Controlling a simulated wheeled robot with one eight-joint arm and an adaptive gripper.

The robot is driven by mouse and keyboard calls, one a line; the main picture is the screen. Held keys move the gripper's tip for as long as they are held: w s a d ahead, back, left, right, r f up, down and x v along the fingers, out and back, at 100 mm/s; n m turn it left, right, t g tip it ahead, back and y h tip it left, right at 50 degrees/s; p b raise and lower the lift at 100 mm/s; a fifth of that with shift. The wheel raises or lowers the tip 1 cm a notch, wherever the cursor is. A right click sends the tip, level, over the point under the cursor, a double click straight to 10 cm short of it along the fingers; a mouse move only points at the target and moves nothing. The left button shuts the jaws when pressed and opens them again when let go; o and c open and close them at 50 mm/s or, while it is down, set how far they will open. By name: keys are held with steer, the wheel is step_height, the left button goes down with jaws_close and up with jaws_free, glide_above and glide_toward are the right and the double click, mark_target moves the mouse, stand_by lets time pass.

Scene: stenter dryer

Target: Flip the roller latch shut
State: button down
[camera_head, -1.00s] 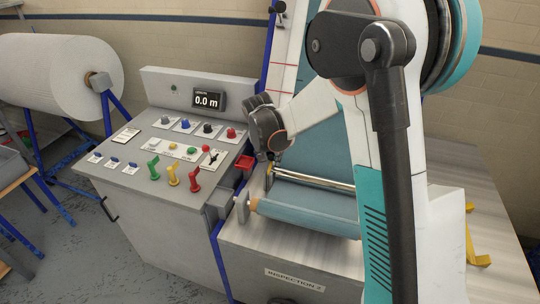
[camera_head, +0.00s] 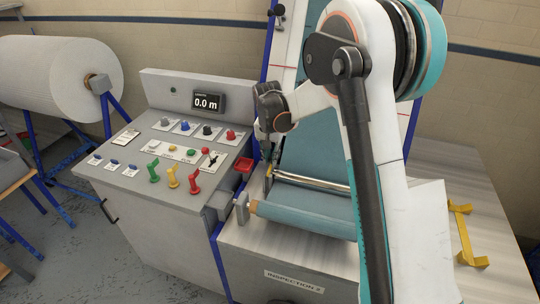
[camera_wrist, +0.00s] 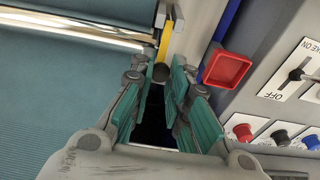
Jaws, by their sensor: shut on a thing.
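The roller latch (camera_wrist: 166,40) is a narrow yellow lever with a dark round knob at its end, beside the end of the shiny metal roller (camera_wrist: 75,30). In the wrist view my gripper (camera_wrist: 162,74) has its green-padded fingers on either side of the knob and is shut on it. In the head view my gripper (camera_head: 267,146) points down at the roller's left end bracket, and the yellow latch (camera_head: 269,170) shows only in part below it. The metal roller (camera_head: 312,182) lies behind the blue fabric roll (camera_head: 305,213). Whether the latch is seated cannot be told.
A control console (camera_head: 180,165) with levers and knobs stands close on the left. A red square part (camera_head: 243,164) sits beside the gripper, also in the wrist view (camera_wrist: 228,70). A yellow bracket (camera_head: 465,238) lies on the bench at right.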

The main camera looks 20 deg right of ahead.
steer(key=shift+w+d+f+g+y, duration=0.35)
steer(key=shift+g+y, duration=0.2)
steer(key=shift+g, duration=0.3)
steer(key=shift+w+d+f+g+y, duration=0.2)
steer(key=shift+w+f+g+y, duration=0.3)
steer(key=shift+g, duration=0.35)
steer(key=c, duration=1.5)
jaws_free()
steer(key=shift+r, duration=0.1)
steer(key=v, duration=1.2)
